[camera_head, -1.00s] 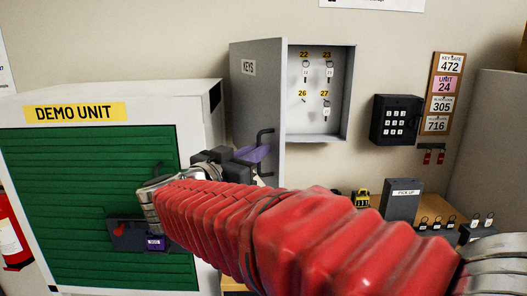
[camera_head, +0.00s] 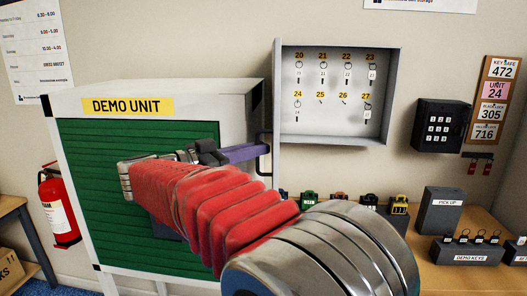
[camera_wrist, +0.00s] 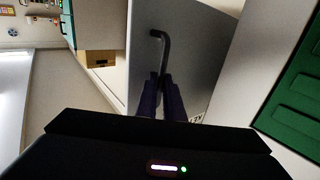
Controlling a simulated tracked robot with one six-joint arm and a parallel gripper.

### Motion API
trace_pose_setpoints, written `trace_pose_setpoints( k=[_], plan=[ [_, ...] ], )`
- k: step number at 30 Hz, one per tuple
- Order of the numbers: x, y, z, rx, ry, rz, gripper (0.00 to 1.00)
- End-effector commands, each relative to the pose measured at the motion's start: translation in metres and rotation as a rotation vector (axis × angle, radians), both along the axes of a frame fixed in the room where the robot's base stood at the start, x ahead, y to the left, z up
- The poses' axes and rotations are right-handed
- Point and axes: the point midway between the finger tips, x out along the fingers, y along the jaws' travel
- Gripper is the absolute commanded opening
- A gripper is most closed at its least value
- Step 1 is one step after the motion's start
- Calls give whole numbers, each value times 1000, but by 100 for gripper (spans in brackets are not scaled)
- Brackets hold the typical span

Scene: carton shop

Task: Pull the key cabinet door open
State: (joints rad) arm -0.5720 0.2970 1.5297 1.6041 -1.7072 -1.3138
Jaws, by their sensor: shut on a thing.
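The grey key cabinet (camera_head: 390,110) is on the wall, its inside in full view with hooks, yellow number tags and several keys. Its door (camera_head: 277,110) stands wide open, almost edge-on in the head view. In the wrist view, the door (camera_wrist: 198,55) is a broad grey panel with a black bar handle (camera_wrist: 157,45). My gripper (camera_head: 252,152) has purple fingers and is shut on the handle. In the wrist view, the fingers (camera_wrist: 161,98) close around the handle's lower part.
The demo unit (camera_head: 75,150) with a green shutter stands to the left, close to the door and my gripper. A keypad safe (camera_head: 437,125) is on the wall to the right. A wooden counter (camera_head: 430,270) below holds several padlocks and a pick-up box (camera_head: 441,212).

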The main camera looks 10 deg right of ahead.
Motion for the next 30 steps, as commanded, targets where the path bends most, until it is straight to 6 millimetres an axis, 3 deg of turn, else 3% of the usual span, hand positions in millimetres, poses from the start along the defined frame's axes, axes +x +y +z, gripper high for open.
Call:
trace_pose_setpoints(
  k=[12, 13, 21, 30],
  plan=[
    [4, -1, -4, -1, 9, 1, 0],
    [4, -1, -4, -1, 9, 1, 8],
    [3, 0, -2, 1, 6, -1, 26],
    [1, 2, -1, 2, 3, 0, 26]
  ],
)
